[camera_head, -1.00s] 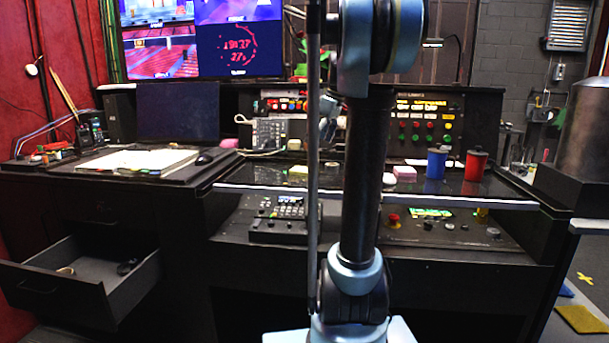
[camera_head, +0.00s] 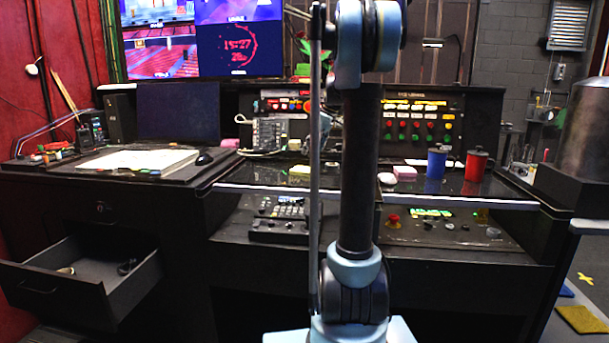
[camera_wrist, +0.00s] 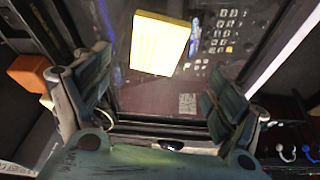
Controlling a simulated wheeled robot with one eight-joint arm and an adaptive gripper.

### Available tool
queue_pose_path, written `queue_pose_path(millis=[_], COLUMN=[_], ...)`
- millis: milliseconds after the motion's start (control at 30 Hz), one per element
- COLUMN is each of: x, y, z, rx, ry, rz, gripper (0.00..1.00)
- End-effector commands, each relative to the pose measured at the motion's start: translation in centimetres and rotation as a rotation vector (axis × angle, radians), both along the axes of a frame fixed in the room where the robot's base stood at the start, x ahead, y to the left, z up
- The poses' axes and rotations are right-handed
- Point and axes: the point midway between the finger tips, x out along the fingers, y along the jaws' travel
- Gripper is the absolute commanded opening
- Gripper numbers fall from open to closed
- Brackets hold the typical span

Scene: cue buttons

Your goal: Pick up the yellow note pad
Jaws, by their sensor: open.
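The yellow note pad (camera_wrist: 158,43) lies on a dark glossy surface in the upper middle of the wrist view. It is a pale yellow rectangle, slightly tilted. My gripper (camera_wrist: 158,78) is open, with one finger on each side of the picture and nothing between them. The pad lies beyond the fingertips, apart from both fingers. My arm hides much of the gripper there.
A keypad panel (camera_wrist: 222,32) lies right of the pad, and an orange block (camera_wrist: 28,73) is at the left. On the console stand a blue cylinder (camera_head: 436,164) and a red cylinder (camera_head: 475,166), with a pink block (camera_head: 405,173) nearby. A drawer (camera_head: 90,275) stands open at lower left.

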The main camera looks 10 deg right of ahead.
Motion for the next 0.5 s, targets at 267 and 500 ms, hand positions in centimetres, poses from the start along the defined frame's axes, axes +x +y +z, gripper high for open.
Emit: queue_pose_path(millis=[267, 500], x=[0.5, 1.3], y=[0.9, 1.4], z=[-2.5, -4.6], rx=[0.000, 0.000], ry=[0.001, 0.001], rz=[0.000, 0.000], gripper=[0.87, 0.87])
